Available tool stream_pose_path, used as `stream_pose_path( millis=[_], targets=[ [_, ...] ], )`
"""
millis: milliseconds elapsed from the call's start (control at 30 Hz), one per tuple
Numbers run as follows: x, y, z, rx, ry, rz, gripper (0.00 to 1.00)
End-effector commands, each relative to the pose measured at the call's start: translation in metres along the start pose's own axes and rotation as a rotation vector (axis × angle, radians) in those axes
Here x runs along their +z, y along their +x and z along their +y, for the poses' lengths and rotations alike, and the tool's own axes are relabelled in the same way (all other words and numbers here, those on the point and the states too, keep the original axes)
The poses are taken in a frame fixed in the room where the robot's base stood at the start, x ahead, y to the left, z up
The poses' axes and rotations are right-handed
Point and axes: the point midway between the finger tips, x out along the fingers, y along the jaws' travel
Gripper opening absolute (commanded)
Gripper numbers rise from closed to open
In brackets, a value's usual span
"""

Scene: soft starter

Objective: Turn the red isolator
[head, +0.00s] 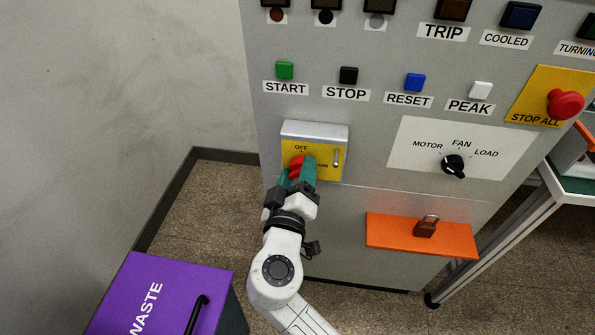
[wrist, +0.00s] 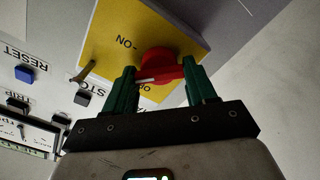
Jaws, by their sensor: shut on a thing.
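The red isolator (head: 296,164) is a rotary handle on a yellow plate (head: 325,172) on the grey cabinet front, with OFF marked above it and ON to its right. In the wrist view the red handle (wrist: 160,64) has a pale line along it and lies between the green fingers. My gripper (head: 302,165) is shut on the handle, one finger on each side, as the wrist view (wrist: 160,80) also shows. In the head view the fingers hide much of the handle, so its exact angle is hard to read.
A small metal lever (head: 336,157) sits on the yellow plate right of the handle. START, STOP, RESET and PEAK buttons are above. A selector knob (head: 453,166) and an orange ledge with a padlock (head: 426,227) are to the right. A purple waste bin (head: 165,285) stands lower left.

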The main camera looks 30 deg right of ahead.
Motion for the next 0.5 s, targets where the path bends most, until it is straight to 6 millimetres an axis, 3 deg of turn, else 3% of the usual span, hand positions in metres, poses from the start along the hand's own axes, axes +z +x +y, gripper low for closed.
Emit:
stream_pose_path(
  millis=[500],
  targets=[
    [-0.0028, 0.0001, -0.0001, 0.000, -0.479, 0.003, 0.25]
  ],
)
